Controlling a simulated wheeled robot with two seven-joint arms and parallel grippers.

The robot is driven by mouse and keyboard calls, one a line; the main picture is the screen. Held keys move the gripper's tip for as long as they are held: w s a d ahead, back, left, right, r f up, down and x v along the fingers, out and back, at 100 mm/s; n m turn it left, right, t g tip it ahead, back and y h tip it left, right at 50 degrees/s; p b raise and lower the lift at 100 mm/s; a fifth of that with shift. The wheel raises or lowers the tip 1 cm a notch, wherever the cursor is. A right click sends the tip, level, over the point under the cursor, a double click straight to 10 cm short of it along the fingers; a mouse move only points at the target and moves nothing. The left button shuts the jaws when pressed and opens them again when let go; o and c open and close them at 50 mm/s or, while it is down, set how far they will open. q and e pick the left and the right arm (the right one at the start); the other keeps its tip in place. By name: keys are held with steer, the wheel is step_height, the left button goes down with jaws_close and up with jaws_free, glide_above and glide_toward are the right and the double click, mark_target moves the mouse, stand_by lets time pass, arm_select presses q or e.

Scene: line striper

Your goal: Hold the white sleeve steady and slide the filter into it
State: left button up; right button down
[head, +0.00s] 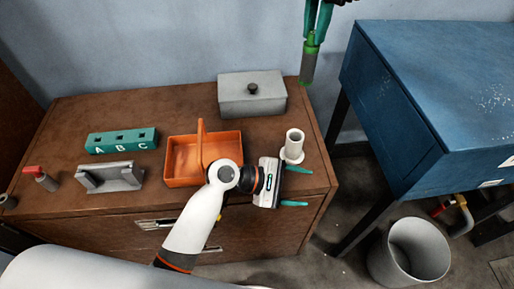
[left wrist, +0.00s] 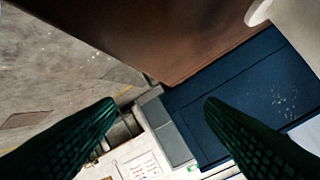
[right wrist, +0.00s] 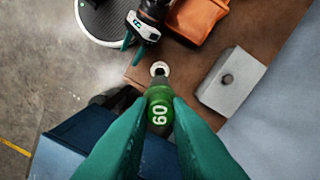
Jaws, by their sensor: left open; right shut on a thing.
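The white sleeve (head: 293,143) stands upright on a round flange near the right end of the brown cabinet top. In the right wrist view its open ring (right wrist: 159,67) shows just beyond the filter; part of a white rim (left wrist: 258,12) shows in the left wrist view. My right gripper (head: 313,38) is shut on the filter (head: 307,68), a grey cylinder with a green top marked 60 (right wrist: 160,108). It hangs roughly upright, above and apart from the sleeve. My left gripper (head: 296,186) is open and empty, just in front of the sleeve, near the cabinet's front edge.
An orange basket (head: 182,181) and a grey lidded box (head: 238,103) stand left of the sleeve. A teal A-B-C block (head: 104,144) and grey bracket (head: 110,179) are farther left. A blue cabinet (head: 410,95) and grey bin (head: 412,252) are at the right.

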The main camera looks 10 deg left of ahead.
mark_target(288, 145)
arm_select(q)
steer(key=w+a+r+n+t+y, duration=0.1)
steer(key=a+r+n, duration=0.1)
steer(key=a+n, duration=0.1)
steer(key=w+a+r+n+t, duration=0.1)
steer(key=a+r+n+t, duration=0.1)
steer(key=a+n, duration=0.2)
steer(key=w+a+r+n+t+y, duration=0.1)
steer(key=w+a+r+n+t, duration=0.1)
steer(key=a+n, duration=0.1)
steer(key=shift+a+n+y, duration=0.15)
steer(key=shift+n+y, duration=0.15)
steer(key=shift+n, duration=0.1)
steer(key=shift+w+a+r+n+t, duration=0.1)
steer(key=shift+w+a+n+t, duration=0.15)
steer(key=shift+n, duration=0.25)
steer(key=x, duration=1.1)
steer(key=shift+w+d+f, duration=0.1)
steer(key=shift+d+f, duration=0.15)
steer(key=c, duration=1)
steer(key=shift+c, duration=0.4)
arm_select(e)
step_height(288, 145, down, 16)
steer(key=shift+r, duration=0.25)
